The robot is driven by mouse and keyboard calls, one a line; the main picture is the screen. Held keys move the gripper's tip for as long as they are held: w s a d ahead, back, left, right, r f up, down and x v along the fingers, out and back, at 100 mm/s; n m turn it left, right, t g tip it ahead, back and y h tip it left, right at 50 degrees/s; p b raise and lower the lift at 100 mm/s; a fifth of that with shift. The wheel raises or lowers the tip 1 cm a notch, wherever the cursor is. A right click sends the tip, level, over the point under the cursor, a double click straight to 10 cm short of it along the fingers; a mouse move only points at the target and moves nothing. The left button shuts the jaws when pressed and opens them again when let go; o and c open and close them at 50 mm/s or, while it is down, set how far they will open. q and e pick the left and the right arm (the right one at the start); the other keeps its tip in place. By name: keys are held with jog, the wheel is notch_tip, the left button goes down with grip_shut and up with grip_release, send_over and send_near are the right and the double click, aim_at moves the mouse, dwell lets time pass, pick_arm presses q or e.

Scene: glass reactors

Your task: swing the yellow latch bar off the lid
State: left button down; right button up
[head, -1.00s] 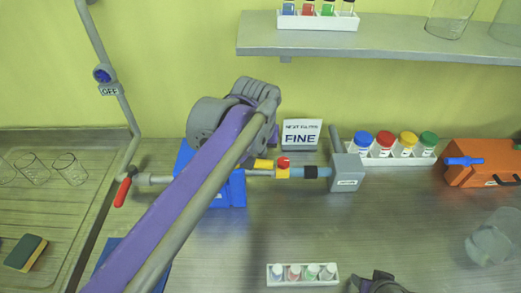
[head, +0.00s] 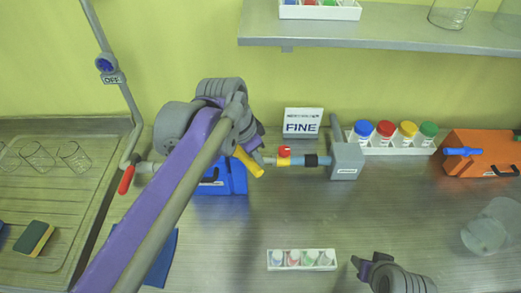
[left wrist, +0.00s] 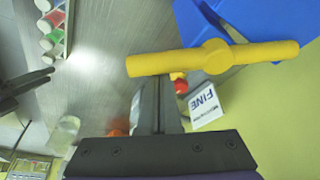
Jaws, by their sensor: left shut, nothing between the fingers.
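The yellow latch bar (head: 248,161) slants down to the right at the front right of the blue box (head: 235,178). In the left wrist view the bar (left wrist: 213,57) lies across the picture with a round hub at its middle, and the blue surface (left wrist: 250,20) shows behind it. My left gripper (head: 246,147) is beside the bar's upper end, its tips partly hidden behind my arm. In the left wrist view its fingers (left wrist: 158,103) are shut and empty, and their tips appear close to the bar; contact is unclear. My right gripper (head: 369,262) is low at the right, empty-looking, its opening unclear.
A pipe with a red knob (head: 284,151) runs right of the box to a grey block (head: 346,161). A FINE sign (head: 303,121) stands behind. A white vial rack (head: 301,267) lies at the front. The counter between is clear.

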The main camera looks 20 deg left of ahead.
aim_at(248, 167)
pick_arm(q)
jog(key=m, duration=0.1)
jog(key=s+a+m, duration=0.1)
jog(key=shift+s+m+g+h, duration=0.2)
jog(key=shift+m+g+h, duration=0.1)
jog(key=shift+m, duration=0.1)
pick_arm(e)
jog(key=shift+w+r, duration=0.15)
jog(key=shift+r, duration=0.15)
pick_arm(q)
jog(key=m, duration=0.1)
jog(key=s+a+m, duration=0.1)
jog(key=m, duration=0.1)
jog(key=shift+s+g+h+p, duration=0.1)
jog(key=shift+g+h+p, duration=0.2)
jog(key=shift+g+p, duration=0.1)
pick_arm(e)
jog(key=shift+w+r, duration=0.1)
jog(key=shift+r, duration=0.15)
pick_arm(q)
jog(key=shift+s+a, duration=0.3)
jog(key=shift+a, duration=0.05)
pick_arm(e)
jog(key=shift+r, duration=0.15)
jog(key=shift+w, duration=0.1)
